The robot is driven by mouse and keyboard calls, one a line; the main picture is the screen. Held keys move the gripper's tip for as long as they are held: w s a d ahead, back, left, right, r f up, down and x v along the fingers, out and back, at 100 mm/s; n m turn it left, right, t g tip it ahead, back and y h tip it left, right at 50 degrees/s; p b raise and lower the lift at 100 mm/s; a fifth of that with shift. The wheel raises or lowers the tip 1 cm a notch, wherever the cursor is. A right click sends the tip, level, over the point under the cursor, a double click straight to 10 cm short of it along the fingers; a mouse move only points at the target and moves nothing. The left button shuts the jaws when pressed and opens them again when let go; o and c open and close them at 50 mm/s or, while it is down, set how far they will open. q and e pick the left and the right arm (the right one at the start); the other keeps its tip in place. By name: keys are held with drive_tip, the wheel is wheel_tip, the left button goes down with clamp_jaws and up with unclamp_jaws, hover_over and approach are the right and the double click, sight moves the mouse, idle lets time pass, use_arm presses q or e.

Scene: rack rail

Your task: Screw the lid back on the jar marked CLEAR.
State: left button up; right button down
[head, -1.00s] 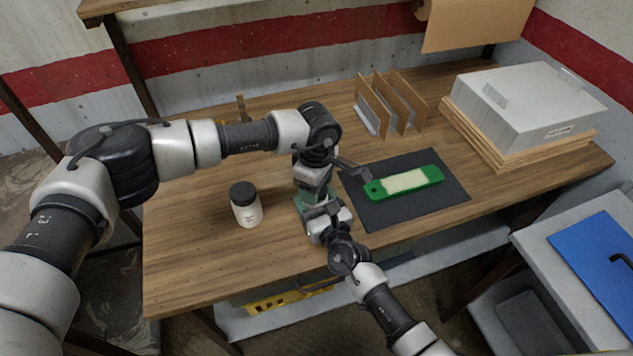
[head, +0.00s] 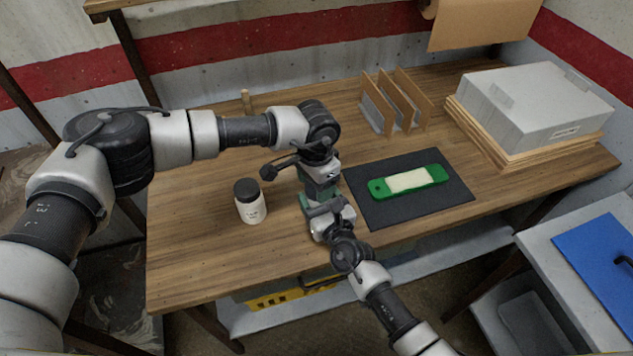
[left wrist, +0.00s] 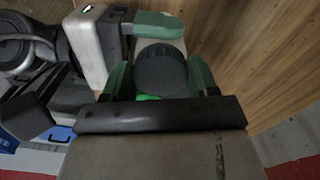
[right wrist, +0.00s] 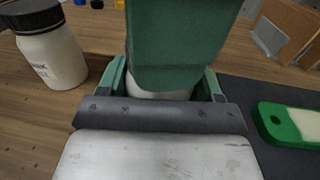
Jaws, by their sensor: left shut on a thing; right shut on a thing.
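A black ribbed lid (left wrist: 162,70) sits between the green fingers of my left gripper (left wrist: 160,80), which is shut on it. A white jar (right wrist: 158,95) stands directly below, held by my right gripper (right wrist: 165,85); its label is hidden. The lid is over the jar's mouth, but I cannot tell how far it is seated. In the head view my left gripper (head: 320,188) is above my right gripper (head: 318,208), and they mostly hide the jar.
A dark mat (head: 375,212) with a green-and-cream piece (head: 408,181) lies to the right. Upright dividers (head: 395,105) and a grey box (head: 540,100) stand farther back.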

use_arm(q)
drive_tip(key=o, duration=0.9)
drive_tip(key=shift+r, duration=2.3)
drive_tip(key=shift+c, duration=0.5)
